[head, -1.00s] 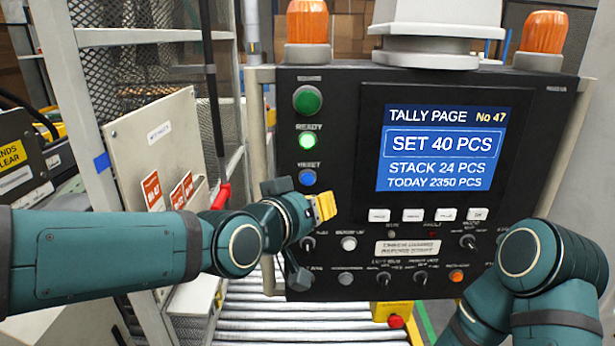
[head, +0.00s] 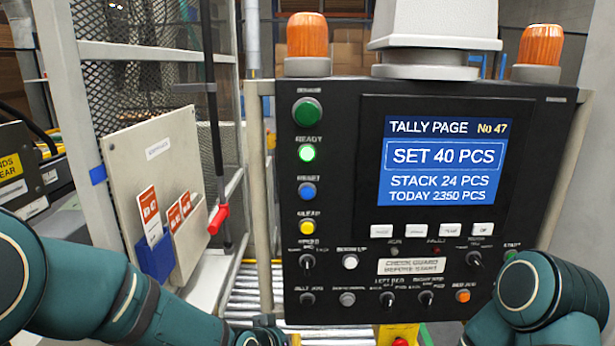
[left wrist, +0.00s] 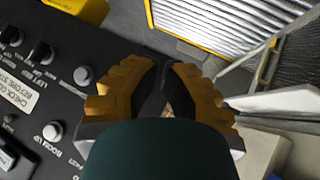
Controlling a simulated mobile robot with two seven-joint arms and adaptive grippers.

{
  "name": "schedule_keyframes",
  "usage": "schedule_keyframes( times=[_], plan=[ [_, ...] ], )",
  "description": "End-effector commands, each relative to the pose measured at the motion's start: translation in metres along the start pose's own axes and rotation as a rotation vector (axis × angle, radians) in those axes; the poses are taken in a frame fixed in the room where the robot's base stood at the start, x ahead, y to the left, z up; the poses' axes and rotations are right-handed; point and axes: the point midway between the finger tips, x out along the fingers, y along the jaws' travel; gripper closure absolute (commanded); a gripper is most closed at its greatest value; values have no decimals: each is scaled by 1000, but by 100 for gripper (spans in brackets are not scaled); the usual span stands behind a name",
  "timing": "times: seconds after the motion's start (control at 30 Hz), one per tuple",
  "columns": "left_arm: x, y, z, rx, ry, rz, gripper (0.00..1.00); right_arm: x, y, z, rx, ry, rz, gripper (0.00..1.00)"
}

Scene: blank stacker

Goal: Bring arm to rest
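My left arm (head: 120,300) runs along the bottom left of the head view, and its wrist drops to the lower edge below the control panel. My left gripper shows in the left wrist view (left wrist: 164,85), with its yellow-backed fingers drawn together and nothing seen held between them. Its fingertips cannot be made out in the head view. My right arm (head: 545,295) is bent at the lower right, in front of the panel's corner. My right gripper is out of view. The black control panel (head: 340,220) stands upright ahead, with its screen (head: 443,160) reading SET 40 PCS, STACK 24 PCS.
The panel carries a lit green READY button (head: 307,153), a blue RESET button (head: 307,191) and a yellow CLEAR button (head: 307,227). A roller conveyor (head: 243,295) lies below. A board with red-and-white cards (head: 150,210) and a mesh guard (head: 150,90) stand left.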

Motion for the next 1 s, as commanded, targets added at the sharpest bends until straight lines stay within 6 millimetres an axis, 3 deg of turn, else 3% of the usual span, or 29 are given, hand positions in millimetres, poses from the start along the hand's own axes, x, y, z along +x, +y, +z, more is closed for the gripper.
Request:
schedule_keyframes(
  times=[0.03,0.2,0.4,0.5,0.63,1.0],
  plan=[
    [18,-23,32,-25,-61,-29,100,8,3,2,0,-2,1,100],
    [51,-78,130,-107,-244,-94,100,22,8,5,-1,-5,3,100],
    [64,-115,234,-212,-429,-129,100,37,13,8,-2,-9,5,100],
    [63,-122,266,-249,-486,-134,100,40,14,8,-3,-10,6,100],
    [62,-125,284,-271,-519,-135,100,42,14,9,-3,-10,6,100],
    [62,-125,285,-272,-521,-135,100,42,14,9,-3,-10,6,100]
  ],
)
